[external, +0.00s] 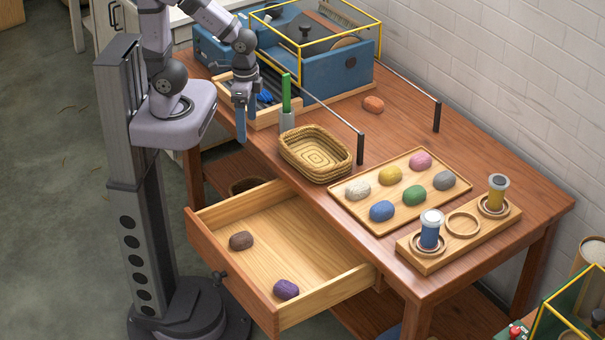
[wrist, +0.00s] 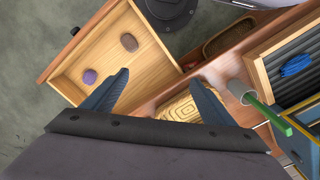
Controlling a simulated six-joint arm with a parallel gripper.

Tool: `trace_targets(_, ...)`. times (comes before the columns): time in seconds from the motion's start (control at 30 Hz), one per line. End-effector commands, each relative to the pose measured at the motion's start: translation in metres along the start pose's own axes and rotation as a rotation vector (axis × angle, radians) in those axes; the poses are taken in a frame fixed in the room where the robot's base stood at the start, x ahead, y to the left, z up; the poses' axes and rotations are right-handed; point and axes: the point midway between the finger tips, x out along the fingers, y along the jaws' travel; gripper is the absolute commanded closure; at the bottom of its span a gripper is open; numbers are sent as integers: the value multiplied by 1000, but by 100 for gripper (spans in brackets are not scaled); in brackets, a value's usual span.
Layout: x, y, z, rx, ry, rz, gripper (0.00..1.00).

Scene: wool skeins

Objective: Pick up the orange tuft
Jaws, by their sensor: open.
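The orange tuft (external: 373,104) lies on the wooden table near the wall, behind a metal rail with black posts, in the external view. It does not show in the wrist view. My gripper (external: 246,125) is open and empty, with blue fingers pointing down. It hangs near the table's left edge by the tool tray, well to the left of the orange tuft. In the wrist view my gripper's two fingers (wrist: 158,84) stand apart with nothing between them.
An open drawer (external: 207,226) holds brown (external: 241,240) and purple (external: 286,289) tufts. A woven basket (external: 315,151), a green-handled tool in a cup (external: 286,121) and a tray (external: 455,192) of several tufts stand on the table. A rail post (external: 437,117) rises right of the orange tuft.

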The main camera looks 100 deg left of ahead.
Motion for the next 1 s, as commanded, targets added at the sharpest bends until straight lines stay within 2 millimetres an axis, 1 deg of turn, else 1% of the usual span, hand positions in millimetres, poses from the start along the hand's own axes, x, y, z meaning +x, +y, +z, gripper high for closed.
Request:
trace_targets(0.1, -18, 0, -1, 0, 6, 0, 21)
trace_targets(0.17, -13, 1, -15, -13, 34, 18, 21)
trace_targets(0.27, -11, 2, -41, -34, 95, 48, 21)
trace_targets(0.37, -9, 0, -70, -59, 166, 73, 21)
trace_targets(0.47, -8, -5, -105, -96, 252, 95, 21)
trace_targets(0.5, -8, -10, -122, -113, 293, 102, 21)
trace_targets(0.57, -8, -19, -148, -144, 360, 108, 21)
trace_targets(0.6, -8, -28, -168, -170, 412, 108, 21)
trace_targets(0.67, -10, -48, -200, -217, 499, 101, 21)
trace_targets(0.7, -10, -66, -222, -256, 563, 87, 21)
trace_targets(0.77, -12, -100, -256, -323, 667, 51, 21)
trace_targets(0.8, -13, -127, -275, -372, 733, 16, 21)
trace_targets(0.87, -16, -168, -297, -442, 821, -45, 21)
trace_targets(0.9, -17, -194, -306, -485, 868, -87, 21)
trace_targets(0.97, -19, -229, -314, -542, 924, -151, 21)
trace_targets(1.0, -20, -251, -317, -578, 954, -192, 21)
